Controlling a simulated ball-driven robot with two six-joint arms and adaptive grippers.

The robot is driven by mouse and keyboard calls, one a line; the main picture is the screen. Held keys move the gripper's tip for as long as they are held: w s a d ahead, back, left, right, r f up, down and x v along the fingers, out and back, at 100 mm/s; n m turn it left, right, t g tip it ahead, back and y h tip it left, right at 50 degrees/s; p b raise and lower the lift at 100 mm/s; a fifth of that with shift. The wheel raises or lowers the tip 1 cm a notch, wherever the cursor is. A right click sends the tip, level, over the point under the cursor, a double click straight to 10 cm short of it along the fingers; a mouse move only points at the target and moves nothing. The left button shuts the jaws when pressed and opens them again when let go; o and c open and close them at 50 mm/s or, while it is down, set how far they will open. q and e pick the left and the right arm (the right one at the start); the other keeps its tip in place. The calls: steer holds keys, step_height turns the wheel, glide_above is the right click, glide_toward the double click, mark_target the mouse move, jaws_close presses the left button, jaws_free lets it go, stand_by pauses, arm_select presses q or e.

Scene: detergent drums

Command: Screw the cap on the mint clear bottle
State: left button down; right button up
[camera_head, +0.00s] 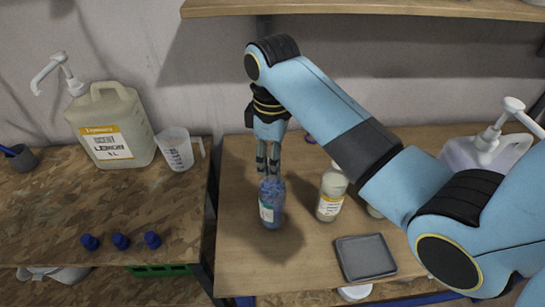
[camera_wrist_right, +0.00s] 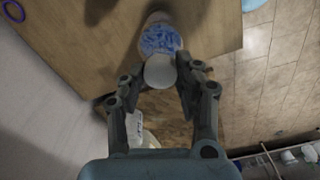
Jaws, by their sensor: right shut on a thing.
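A clear bottle (camera_head: 272,212) with blue contents and a white and green label stands upright on the wooden bench. It also shows in the right wrist view (camera_wrist_right: 161,38). My right gripper (camera_head: 268,168) points down directly over this bottle. In the right wrist view its fingers (camera_wrist_right: 160,84) are shut on a pale round cap (camera_wrist_right: 160,71). The cap is in line with the bottle's mouth; I cannot tell whether it touches the neck. I cannot read the bottle's label. My left gripper is not in view.
A pale bottle with a yellow label (camera_head: 331,195) stands close to the right, with another partly behind my arm (camera_head: 374,211). A grey tray (camera_head: 365,257) lies at the front. The left bench holds a lemon jug (camera_head: 112,130), a measuring cup (camera_head: 177,150) and blue caps (camera_head: 121,241).

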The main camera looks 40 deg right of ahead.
steer(key=shift+f, duration=0.2)
stand_by(0.4)
steer(key=m, duration=0.5)
steer(key=shift+m, duration=0.4)
steer(key=m, duration=0.4)
steer(key=shift+s+m, duration=0.1)
steer(key=shift+m, duration=0.8)
